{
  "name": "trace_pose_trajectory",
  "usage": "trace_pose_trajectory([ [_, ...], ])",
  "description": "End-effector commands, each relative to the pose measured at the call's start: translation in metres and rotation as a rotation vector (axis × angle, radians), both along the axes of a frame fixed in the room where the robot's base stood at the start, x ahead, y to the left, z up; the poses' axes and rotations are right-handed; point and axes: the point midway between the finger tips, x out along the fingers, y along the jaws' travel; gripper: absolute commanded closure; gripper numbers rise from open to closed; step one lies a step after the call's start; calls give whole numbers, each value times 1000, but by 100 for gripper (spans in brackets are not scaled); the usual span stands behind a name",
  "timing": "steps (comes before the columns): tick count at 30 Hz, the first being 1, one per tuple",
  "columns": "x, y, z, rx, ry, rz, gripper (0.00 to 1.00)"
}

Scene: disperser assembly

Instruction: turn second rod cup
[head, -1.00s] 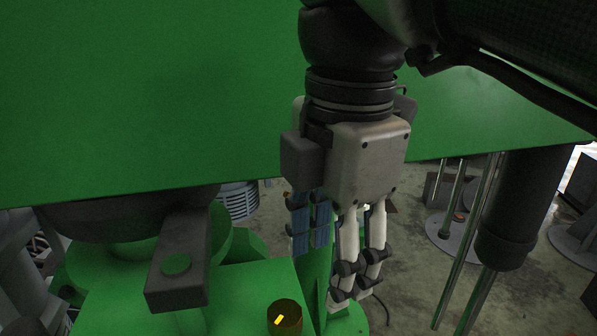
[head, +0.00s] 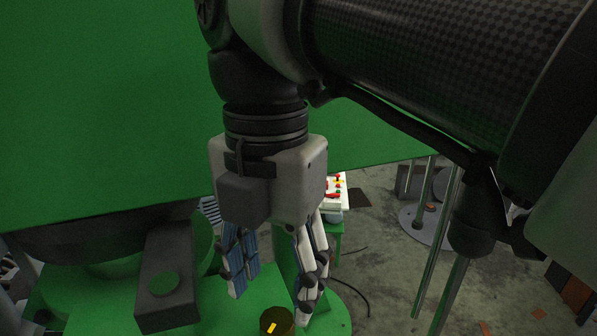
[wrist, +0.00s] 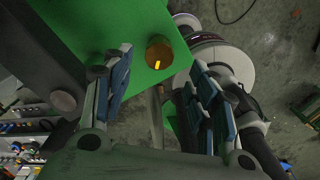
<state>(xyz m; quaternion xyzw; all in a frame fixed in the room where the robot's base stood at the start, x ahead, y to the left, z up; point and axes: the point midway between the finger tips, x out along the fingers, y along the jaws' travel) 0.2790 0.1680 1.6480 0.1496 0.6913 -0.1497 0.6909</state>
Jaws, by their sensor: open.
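The rod cup (head: 277,322) is a brass-coloured cylinder with a yellow mark on top. It stands upright on the green base near its corner, at the bottom edge of the head view. It also shows in the wrist view (wrist: 159,55), ahead of and between the two fingers. My gripper (head: 270,298) points down just above the cup in the head view. It is open and empty, with its blue-padded fingers well apart on either side of the cup's line in the wrist view (wrist: 158,80). I see no contact with the cup.
A large green panel (head: 110,90) rises behind my gripper. A small table with red and yellow items (head: 335,190) stands behind. Shiny vertical rods (head: 437,255) stand to the right.

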Motion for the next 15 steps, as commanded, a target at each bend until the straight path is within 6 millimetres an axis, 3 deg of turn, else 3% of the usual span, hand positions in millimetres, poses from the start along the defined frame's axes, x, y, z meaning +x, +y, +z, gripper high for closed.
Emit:
trace_pose_trajectory([
  [6,-1,0,-41,-1,2,-1,47],
  [15,0,0,-62,0,-1,-1,47],
])
